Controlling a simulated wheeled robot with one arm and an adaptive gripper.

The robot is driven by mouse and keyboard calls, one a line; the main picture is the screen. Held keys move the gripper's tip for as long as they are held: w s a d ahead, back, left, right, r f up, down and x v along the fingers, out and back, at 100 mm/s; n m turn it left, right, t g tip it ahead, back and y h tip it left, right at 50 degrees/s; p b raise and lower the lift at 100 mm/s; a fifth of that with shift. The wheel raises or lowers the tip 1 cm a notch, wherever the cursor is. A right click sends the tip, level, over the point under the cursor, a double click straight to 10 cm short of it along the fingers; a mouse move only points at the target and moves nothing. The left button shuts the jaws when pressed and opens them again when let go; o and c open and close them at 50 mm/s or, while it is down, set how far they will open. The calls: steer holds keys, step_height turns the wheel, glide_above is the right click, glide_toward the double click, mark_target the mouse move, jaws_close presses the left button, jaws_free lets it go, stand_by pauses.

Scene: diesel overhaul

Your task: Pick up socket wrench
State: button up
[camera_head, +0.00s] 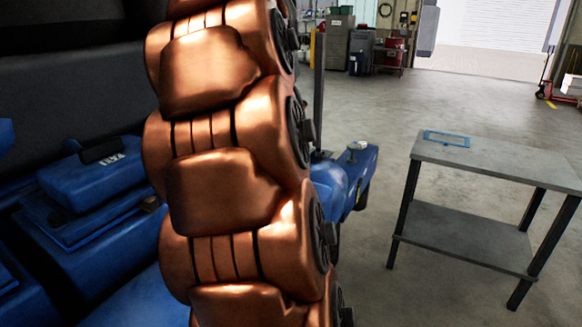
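I cannot make out a socket wrench in the head view. A grey two-level table (500,163) stands at the right. A small flat item with a blue rectangular outline (447,138) lies near its far left corner; it is too small to tell what it is. My gripper is not in view.
A large copper-coloured segmented body (225,180) fills the left centre and hides what is behind it. Blue machine parts (95,185) lie to its left, and a blue part (345,180) shows to its right. Grey floor (425,285) is clear around the table. Cabinets (338,42) stand far back.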

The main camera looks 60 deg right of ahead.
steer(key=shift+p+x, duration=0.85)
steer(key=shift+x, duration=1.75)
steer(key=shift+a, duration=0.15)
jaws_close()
